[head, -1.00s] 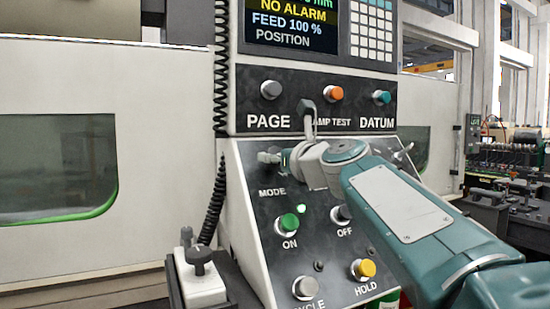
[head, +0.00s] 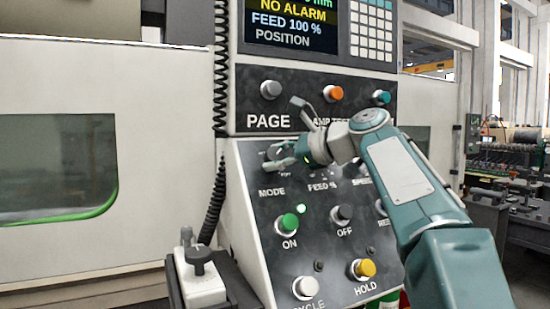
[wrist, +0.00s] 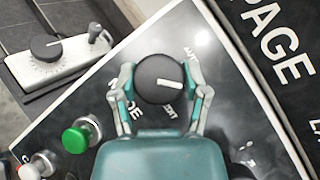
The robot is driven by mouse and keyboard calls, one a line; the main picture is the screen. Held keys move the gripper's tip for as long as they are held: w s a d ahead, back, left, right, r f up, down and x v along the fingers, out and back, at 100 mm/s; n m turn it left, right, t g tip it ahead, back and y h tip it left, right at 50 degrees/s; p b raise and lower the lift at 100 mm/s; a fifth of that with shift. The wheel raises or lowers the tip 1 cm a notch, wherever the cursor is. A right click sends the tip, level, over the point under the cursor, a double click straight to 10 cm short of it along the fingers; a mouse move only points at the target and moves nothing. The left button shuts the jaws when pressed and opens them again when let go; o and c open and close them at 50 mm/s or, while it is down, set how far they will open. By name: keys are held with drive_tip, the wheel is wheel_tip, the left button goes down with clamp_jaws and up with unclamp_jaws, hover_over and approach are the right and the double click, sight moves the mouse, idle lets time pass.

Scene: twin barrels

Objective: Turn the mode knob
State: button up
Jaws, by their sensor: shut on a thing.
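The mode knob (wrist: 156,80) is a round black dial with a white pointer line. In the wrist view it sits between my gripper's two fingers, and its pointer points to the right and slightly down. My gripper (head: 279,157) is at the upper left of the sloped panel in the head view, above the MODE label (head: 272,192). It is shut on the mode knob, with one finger on each side. In the head view the fingers hide much of the knob. Part of the printing around it shows in the wrist view.
The green ON button (head: 288,223), the OFF button (head: 342,214) and the yellow HOLD button (head: 364,269) sit below. The PAGE button (head: 270,90) is above. A coiled black cable (head: 214,190) hangs left of the panel. A small handwheel box (head: 200,283) stands at lower left.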

drive_tip(key=shift+w+f+n+g, duration=0.2)
drive_tip(key=shift+f+n+g, duration=0.15)
drive_tip(key=shift+n+g, duration=0.25)
drive_tip(key=shift+n+g+h, duration=0.4)
drive_tip(key=shift+n+g, duration=0.2)
drive_tip(key=shift+n, duration=0.6)
drive_tip(key=o, duration=1.1)
drive_tip(key=shift+o, duration=0.2)
drive_tip(key=shift+s+r, duration=0.1)
drive_tip(key=shift+r, duration=0.05)
drive_tip(key=shift+d, duration=0.1)
drive_tip(key=shift+v, duration=0.95)
drive_tip(key=s+d, duration=0.5)
drive_tip(key=d, duration=0.5)
drive_tip(key=shift+f, duration=0.25)
